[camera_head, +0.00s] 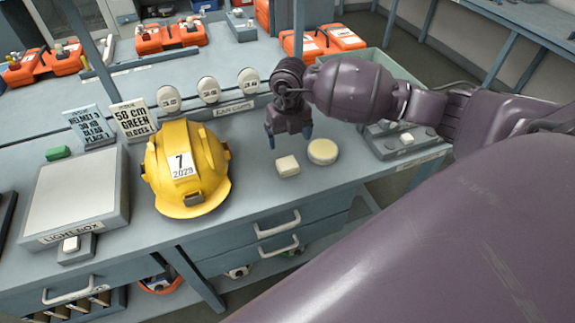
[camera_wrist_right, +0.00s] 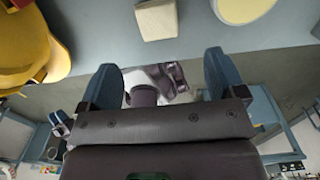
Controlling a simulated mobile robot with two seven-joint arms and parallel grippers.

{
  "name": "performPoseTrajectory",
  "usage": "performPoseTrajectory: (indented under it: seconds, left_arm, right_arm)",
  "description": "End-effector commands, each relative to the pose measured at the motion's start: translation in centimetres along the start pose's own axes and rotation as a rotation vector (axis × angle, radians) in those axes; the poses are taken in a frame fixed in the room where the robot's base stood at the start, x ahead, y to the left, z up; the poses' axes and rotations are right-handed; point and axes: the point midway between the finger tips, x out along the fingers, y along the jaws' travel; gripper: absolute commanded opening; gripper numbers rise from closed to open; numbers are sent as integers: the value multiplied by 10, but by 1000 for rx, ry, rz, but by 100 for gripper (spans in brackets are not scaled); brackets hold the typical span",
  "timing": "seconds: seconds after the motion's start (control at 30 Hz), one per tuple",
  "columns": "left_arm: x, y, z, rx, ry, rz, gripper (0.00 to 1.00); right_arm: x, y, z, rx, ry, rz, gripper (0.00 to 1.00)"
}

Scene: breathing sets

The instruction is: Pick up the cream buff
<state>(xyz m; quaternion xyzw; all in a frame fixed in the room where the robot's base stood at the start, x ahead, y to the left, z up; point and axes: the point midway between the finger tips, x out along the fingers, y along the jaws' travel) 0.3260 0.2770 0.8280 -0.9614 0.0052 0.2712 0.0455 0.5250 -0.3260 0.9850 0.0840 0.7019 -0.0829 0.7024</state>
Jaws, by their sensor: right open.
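A round, pale cream pad, which looks like the cream buff (camera_head: 322,151), lies flat on the bench near its front edge. In the right wrist view its round face (camera_wrist_right: 243,8) is partly cut off at the top. A squarish cream block (camera_head: 287,166) lies just left of it, apart from it, and also shows in the wrist view (camera_wrist_right: 157,18). My right gripper (camera_head: 289,135) is open and empty, fingers pointing down, behind the block and left of the round pad. It touches neither. My left gripper is not in view.
A yellow helmet (camera_head: 187,165) stands left of the block. A light box (camera_head: 75,198) is farther left. Ear cups (camera_head: 208,90) stand behind. A grey tray with small parts (camera_head: 395,143) is to the right. The bench between helmet and block is clear.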

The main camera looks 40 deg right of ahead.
Motion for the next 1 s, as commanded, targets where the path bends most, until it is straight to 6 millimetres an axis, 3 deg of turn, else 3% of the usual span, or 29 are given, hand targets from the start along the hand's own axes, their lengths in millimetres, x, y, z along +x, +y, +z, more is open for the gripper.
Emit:
performPoseTrajectory:
  seconds: [0.8, 1.0]
  left_arm:
    - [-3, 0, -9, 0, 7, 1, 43]
    - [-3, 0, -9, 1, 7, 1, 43]
  right_arm:
    - [93, 3, 3, 2, 3, -1, 89]
    - [106, 3, 4, -1, 0, -2, 89]
